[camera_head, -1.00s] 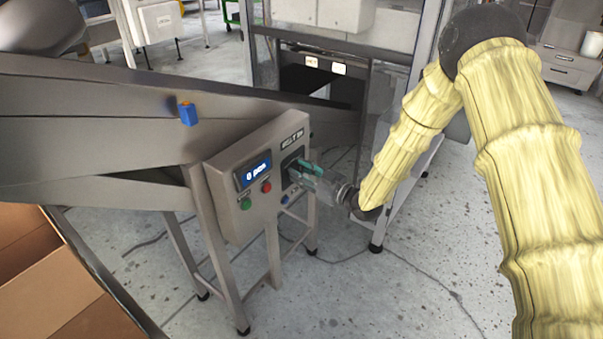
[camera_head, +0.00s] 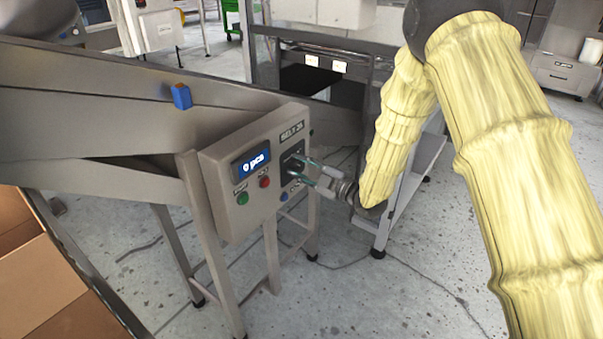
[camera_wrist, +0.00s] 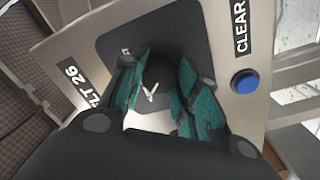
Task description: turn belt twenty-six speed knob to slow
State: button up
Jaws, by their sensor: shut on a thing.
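The belt twenty-six control box (camera_head: 222,212) is a light metal panel on legs, with the label "BELT 26" (camera_head: 291,131) at its upper right. The speed knob (camera_wrist: 156,80) is dark with a white pointer mark and sits on a black plate (camera_wrist: 118,45) in the wrist view. My gripper (camera_head: 299,171) is at the panel's right side. In the wrist view its teal-padded fingers (camera_wrist: 158,93) stand on both sides of the knob and are shut on it. The fingers hide part of the knob and its scale.
The panel also has a display (camera_head: 253,163) reading "0 pcs", a green button (camera_head: 242,198), a red button (camera_head: 265,182) and a blue CLEAR button (camera_wrist: 244,81) close to the fingers. A sloped metal conveyor (camera_head: 90,110) stands behind. An open cardboard box (camera_head: 50,290) is at lower left.

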jog(key=shift+n+b, duration=0.3)
jog(key=shift+n, duration=0.2)
jog(key=o, duration=1)
jog(key=v, duration=1.2)
jog(key=shift+d, duration=0.1)
